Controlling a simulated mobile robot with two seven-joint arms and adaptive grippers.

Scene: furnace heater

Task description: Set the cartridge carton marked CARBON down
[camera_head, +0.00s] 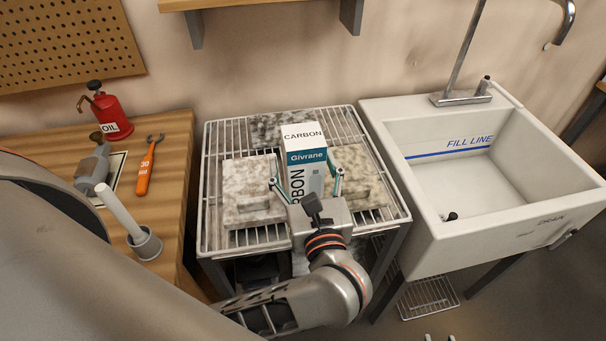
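The cartridge carton marked CARBON (306,157) is white with a blue Givrane band. It stands upright at the middle of the wire rack (222,138), between dirty mottled filter blocks. Its lower end is hidden behind my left gripper, so I cannot see what its base touches. My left gripper (307,176) reaches up from the front, one teal-edged finger on each side of the carton. The fingers are spread wider than the carton, with small gaps seeming to show at both sides. My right gripper is not in view.
Mottled blocks lie left (248,187), right (362,168) and behind (277,128) the carton. A white sink (427,215) stands right of the rack. The wooden bench (173,130) at left holds a red oil can (112,121) and an orange-handled wrench (146,174).

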